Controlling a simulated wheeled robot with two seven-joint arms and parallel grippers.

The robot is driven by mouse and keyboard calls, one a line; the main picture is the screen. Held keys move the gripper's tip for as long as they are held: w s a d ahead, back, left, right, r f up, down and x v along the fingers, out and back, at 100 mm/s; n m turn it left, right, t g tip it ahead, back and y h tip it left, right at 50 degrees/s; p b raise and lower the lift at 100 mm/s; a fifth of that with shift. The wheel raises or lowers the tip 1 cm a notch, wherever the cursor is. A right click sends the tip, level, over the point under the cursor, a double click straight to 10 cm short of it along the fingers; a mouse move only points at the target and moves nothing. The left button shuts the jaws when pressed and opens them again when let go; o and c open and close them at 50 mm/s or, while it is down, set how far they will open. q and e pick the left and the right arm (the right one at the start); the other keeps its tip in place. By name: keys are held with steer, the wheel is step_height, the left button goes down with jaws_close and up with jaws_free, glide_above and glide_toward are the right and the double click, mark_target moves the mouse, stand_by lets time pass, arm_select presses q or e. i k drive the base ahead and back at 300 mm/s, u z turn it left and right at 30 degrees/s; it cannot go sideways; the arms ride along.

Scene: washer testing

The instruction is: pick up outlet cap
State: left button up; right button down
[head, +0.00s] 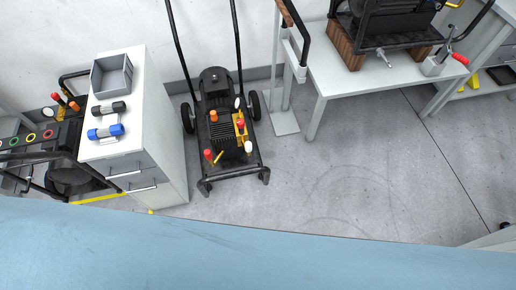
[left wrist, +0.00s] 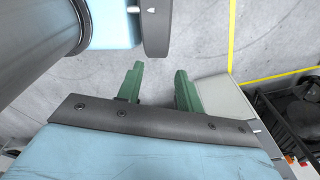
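I cannot make out for sure which thing is the outlet cap. Two small capped cylinders lie on the white cabinet (head: 133,150) in the head view: one blue and grey (head: 105,132), one black and grey (head: 109,109). A small silver fitting (head: 383,57) is on the white table at the upper right. In the left wrist view my left gripper (left wrist: 157,71) has its two green fingers apart, with only grey floor between them. It is not in the head view. My right gripper is in neither view.
A grey open bin (head: 111,76) stands on the cabinet behind the cylinders. A black wheeled pressure washer (head: 224,125) stands on the floor beside the cabinet. The white table (head: 333,78) carries a black-framed machine and a red-handled part (head: 460,58). The floor at centre right is clear.

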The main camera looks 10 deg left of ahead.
mark_target(247, 144)
steer(key=z, duration=0.1)
steer(key=k, duration=0.35)
steer(key=z, duration=0.8)
steer(key=i, duration=1.15)
steer(key=u, duration=1.15)
steer(key=i, duration=0.5)
steer(key=u, duration=0.45)
